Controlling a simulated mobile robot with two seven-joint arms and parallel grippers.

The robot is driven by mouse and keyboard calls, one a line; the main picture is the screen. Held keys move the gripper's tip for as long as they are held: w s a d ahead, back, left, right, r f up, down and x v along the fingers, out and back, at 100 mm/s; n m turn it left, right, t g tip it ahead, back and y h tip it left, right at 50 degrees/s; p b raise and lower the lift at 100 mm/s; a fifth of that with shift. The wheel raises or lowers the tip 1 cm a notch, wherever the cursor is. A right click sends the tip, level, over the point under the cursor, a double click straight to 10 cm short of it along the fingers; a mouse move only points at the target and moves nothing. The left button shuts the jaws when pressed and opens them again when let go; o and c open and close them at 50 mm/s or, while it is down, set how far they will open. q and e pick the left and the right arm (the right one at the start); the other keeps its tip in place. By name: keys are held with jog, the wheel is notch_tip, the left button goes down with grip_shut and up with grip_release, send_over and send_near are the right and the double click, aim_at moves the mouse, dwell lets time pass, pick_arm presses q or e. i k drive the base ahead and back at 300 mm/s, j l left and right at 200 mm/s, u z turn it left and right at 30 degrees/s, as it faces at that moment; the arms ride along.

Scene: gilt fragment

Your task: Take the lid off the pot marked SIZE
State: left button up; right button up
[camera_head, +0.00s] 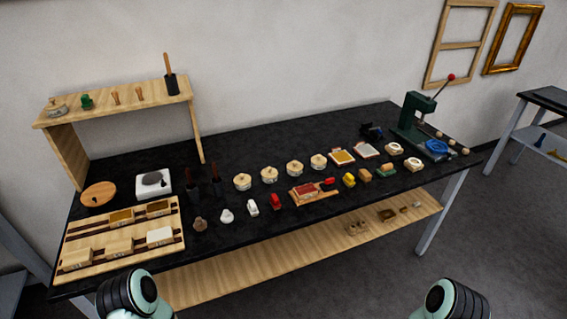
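Several small cream pots with tan, knobbed lids stand in a row at the middle of the black workbench. From left to right I see a first pot (242,182), a second pot (269,175), a third pot (294,169) and, at the right end, another pot (318,162). All of them look lidded and upright. Their markings are too small to read, so I cannot tell which one is marked SIZE. Only parts of my own arms show at the bottom edge, left and right, well short of the pots. Neither gripper is in view.
The black bench (235,232) has small blocks and tools in front of the pots. A wooden rack (110,105) stands at the back left, a compartmented wooden tray (122,238) at the front left. A green press (412,118) stands at the right.

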aim_at(294, 165)
jog(key=i+l+u, duration=0.1)
jog(key=l, duration=0.25)
jog(key=i+l+u, duration=0.1)
jog(key=l, duration=0.25)
jog(key=i+l+u, duration=0.1)
jog(key=l, duration=0.25)
jog(key=i+l, duration=0.1)
jog(key=l, duration=0.25)
jog(key=i+l, duration=0.1)
jog(key=l, duration=0.6)
jog(key=i+u, duration=0.05)
